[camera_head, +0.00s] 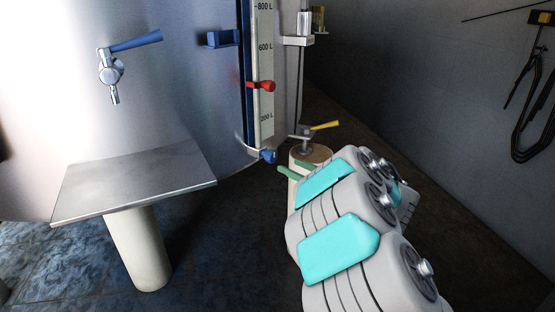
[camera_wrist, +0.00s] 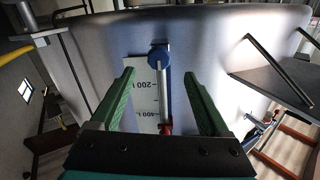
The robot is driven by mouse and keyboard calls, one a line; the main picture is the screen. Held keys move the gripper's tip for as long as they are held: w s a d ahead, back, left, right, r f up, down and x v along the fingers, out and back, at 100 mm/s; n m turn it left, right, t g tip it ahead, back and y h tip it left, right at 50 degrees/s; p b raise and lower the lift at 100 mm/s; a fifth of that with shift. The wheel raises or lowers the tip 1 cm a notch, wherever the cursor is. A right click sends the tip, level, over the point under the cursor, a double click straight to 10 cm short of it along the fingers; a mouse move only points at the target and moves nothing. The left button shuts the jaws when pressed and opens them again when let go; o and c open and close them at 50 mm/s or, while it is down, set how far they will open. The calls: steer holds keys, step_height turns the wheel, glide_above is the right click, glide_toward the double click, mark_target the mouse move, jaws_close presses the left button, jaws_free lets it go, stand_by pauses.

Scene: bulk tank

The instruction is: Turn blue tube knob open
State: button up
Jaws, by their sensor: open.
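The blue tube knob (camera_head: 268,156) sits at the lower end of the upright level gauge (camera_head: 266,70) on the tank. It also shows in the wrist view (camera_wrist: 158,56), just beyond the fingertips and centred between them. My gripper (camera_head: 290,170) is close to the right of and slightly below the knob in the head view, mostly hidden behind my arm. In the wrist view its two green fingers (camera_wrist: 159,76) are spread wide with nothing between the tips. I cannot see any contact with the knob.
A red knob (camera_head: 262,86) sits higher on the gauge. A blue-handled tap (camera_head: 112,68) is on the tank at left, above a metal table (camera_head: 135,182). A yellow-handled valve (camera_head: 308,134) stands close behind my gripper. A hose (camera_head: 530,95) hangs on the right wall.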

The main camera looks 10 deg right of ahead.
mark_target(274, 158)
steer(key=x, duration=0.7)
steer(key=shift+w+a+f, duration=0.1)
steer(key=shift+w, duration=0.2)
steer(key=shift+c, duration=0.3)
jaws_close()
